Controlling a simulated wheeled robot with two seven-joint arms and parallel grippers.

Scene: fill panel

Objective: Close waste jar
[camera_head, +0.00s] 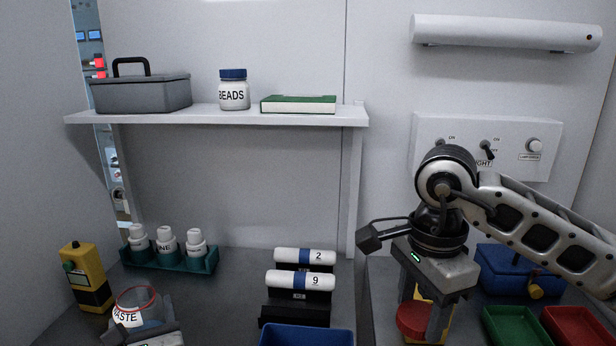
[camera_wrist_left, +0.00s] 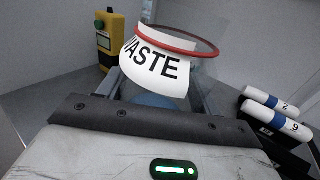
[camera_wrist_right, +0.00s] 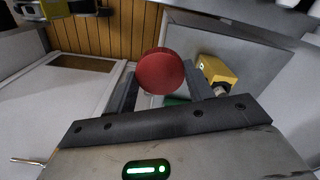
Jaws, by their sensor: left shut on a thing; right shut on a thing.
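The waste jar (camera_head: 127,318) is at the lower left of the head view, a clear jar with a white WASTE label and a red ring around its top. In the left wrist view the jar (camera_wrist_left: 155,68) stands between the fingers of my left gripper (camera_wrist_left: 157,95), which is shut on it. No lid shows on its mouth. My right gripper (camera_head: 425,312) points down at the right of the head view, shut on a red round lid (camera_head: 412,320). The lid (camera_wrist_right: 160,72) also shows between its fingers in the right wrist view. The lid is well apart from the jar.
A yellow device (camera_head: 85,278) stands left of the jar. A teal rack (camera_head: 170,262) with white bottles is behind it. A black stand (camera_head: 294,314) with white tubes and a blue bin (camera_head: 306,335) lie between the arms. Green (camera_head: 515,326) and red (camera_head: 575,326) trays are at right.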

